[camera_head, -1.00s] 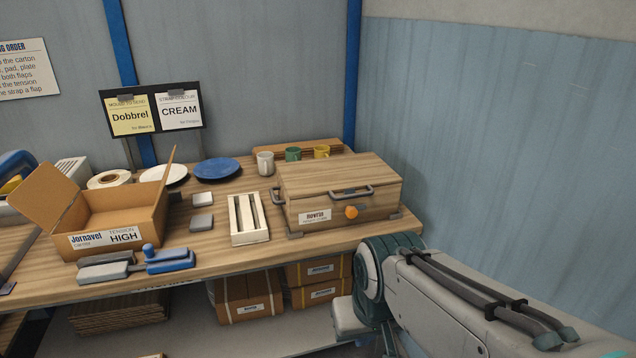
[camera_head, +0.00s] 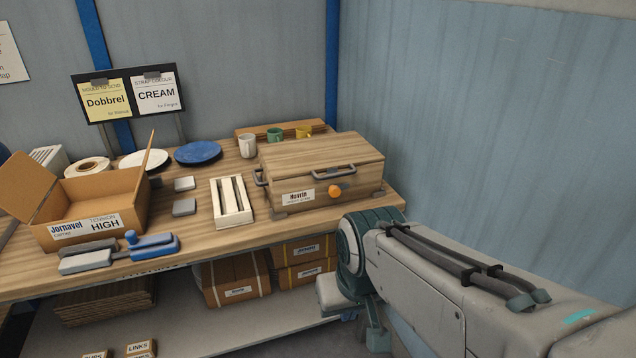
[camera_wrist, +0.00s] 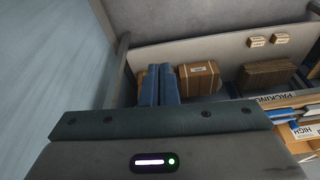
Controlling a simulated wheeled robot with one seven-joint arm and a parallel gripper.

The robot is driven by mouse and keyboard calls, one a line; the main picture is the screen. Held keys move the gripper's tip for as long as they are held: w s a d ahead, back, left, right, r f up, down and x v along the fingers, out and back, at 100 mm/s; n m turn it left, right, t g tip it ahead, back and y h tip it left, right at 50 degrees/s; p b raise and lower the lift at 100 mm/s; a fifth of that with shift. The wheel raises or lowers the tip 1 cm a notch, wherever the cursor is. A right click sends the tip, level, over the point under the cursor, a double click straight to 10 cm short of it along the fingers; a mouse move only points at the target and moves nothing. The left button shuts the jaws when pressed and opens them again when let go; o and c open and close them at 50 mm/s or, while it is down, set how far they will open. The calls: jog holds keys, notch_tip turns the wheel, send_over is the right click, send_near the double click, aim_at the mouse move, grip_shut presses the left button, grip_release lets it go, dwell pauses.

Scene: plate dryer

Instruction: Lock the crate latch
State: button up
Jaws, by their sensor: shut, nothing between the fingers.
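The crate (camera_head: 290,190) is a closed wooden box with a flat lid, at the right end of the bench in the head view. Its latch (camera_head: 335,192) shows as an orange round knob with a grey piece beside it on the front face; whether it is locked is too small to tell. My gripper (camera_wrist: 158,72) shows in the wrist view as two blue fingers together, empty, pointing toward the under-shelf area. In the head view my arm is in front of and below the crate's right end, apart from the latch. The crate is not visible in the wrist view.
On the bench (camera_head: 320,222) stand a white slatted rack (camera_head: 232,207) left of the crate, an open carton (camera_head: 98,205) and a blue-handled tool (camera_head: 150,246). Mugs (camera_head: 247,146) stand behind the crate. Cartons (camera_head: 235,283) sit on the shelf below. A blue wall closes the right side.

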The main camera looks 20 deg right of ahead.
jog(key=o, duration=0.5)
jog(key=shift+w+d+f, duration=0.1)
jog(key=shift+w, duration=0.05)
jog(key=o, duration=0.5)
jog(key=shift+m+t+h, duration=0.3)
jog(key=shift+t, duration=0.5)
jog(key=w+b, duration=0.1)
jog(key=w+d+f+b, duration=0.1)
jog(key=w+f, duration=0.1)
jog(key=shift+w+d+b, duration=0.35)
jog(key=shift+b, duration=0.05)
jog(key=shift+o, duration=0.2)
jog(key=n+t+y+b, duration=0.2)
jog(key=t+b, duration=1.2)
jog(key=b, duration=0.5)
send_near(336, 193)
jog(key=w, duration=0.9)
jog(key=shift+w+a+r, duration=0.1)
jog(key=shift+a+r, duration=0.05)
jog(key=shift+a, duration=0.2)
jog(key=c, duration=1)
